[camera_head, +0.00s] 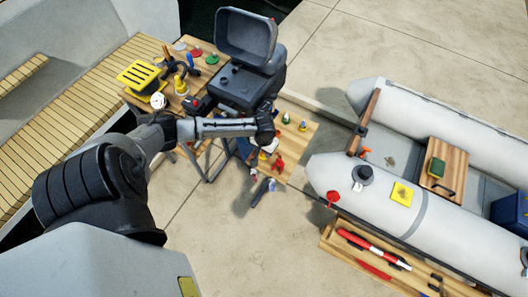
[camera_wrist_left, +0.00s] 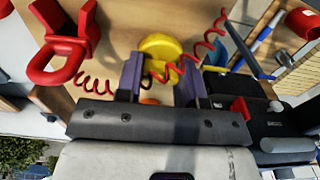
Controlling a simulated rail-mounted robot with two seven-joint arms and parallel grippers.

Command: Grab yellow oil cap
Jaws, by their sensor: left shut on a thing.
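The yellow oil cap (camera_wrist_left: 160,48) is a round yellow piece between the fingertips of my left gripper (camera_wrist_left: 160,72) in the left wrist view. The two fingers are shut on its sides. Part of the cap is hidden by a red coiled cord crossing it. In the head view my left gripper (camera_head: 248,149) points down at the small wooden table beside the grey engine; the cap cannot be made out clearly there. My right gripper is not in view.
A red clip (camera_wrist_left: 68,45) with a coiled red cord (camera_wrist_left: 205,48) lies close to the left gripper. The grey outboard engine (camera_head: 240,88) stands just behind. Small bottles (camera_head: 302,125) stand on the table (camera_head: 297,145). A grey inflatable boat (camera_head: 440,215) lies to the right.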

